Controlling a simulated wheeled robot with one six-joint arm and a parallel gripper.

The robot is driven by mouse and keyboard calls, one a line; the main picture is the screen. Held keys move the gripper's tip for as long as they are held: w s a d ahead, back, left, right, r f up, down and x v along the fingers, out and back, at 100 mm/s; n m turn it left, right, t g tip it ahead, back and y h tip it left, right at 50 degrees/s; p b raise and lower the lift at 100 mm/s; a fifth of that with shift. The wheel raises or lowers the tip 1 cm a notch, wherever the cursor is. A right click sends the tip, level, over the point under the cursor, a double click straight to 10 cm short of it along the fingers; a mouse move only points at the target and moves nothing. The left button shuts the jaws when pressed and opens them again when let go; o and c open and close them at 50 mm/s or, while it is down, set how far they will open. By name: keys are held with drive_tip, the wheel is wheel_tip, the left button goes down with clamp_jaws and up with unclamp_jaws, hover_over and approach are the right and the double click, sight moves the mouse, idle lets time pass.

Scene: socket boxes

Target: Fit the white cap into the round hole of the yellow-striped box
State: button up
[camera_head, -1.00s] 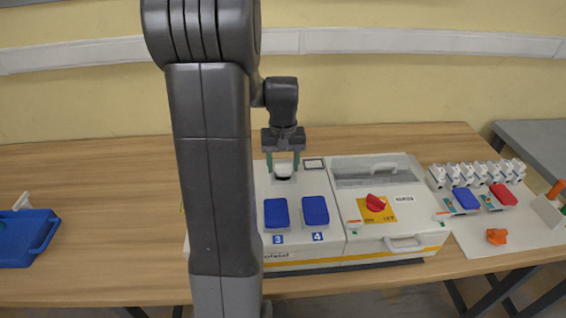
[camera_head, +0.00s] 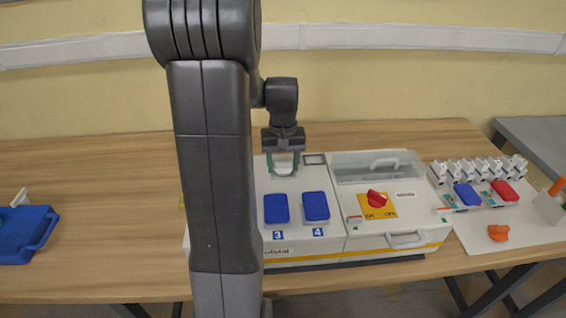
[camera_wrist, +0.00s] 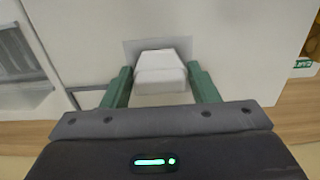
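The white cap (camera_wrist: 160,72) is between the two green fingers of my gripper (camera_wrist: 160,78), which touch or nearly touch its sides. In the head view my gripper (camera_head: 283,165) points down over the back of the yellow-striped box (camera_head: 340,252), with the cap (camera_head: 284,164) between its fingers. The cap is right at the box top, above a grey square patch. I cannot tell whether it touches the box. The round hole is not visible; the cap and gripper cover that area.
Blue covers (camera_head: 316,206) are in front of the gripper. A red knob (camera_head: 376,198) and a clear lid (camera_head: 378,168) are on the box's right part. A blue tray (camera_head: 28,235) is at far left. White switches (camera_head: 478,172) and an orange part (camera_head: 498,232) are at right.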

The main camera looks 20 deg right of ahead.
drive_tip(key=o, duration=0.4)
drive_tip(key=shift+o, duration=0.2)
wheel_tip(320, 180, up, 21)
drive_tip(key=p, duration=0.6)
drive_tip(key=shift+p, duration=0.35)
drive_tip(key=shift+f, duration=0.25)
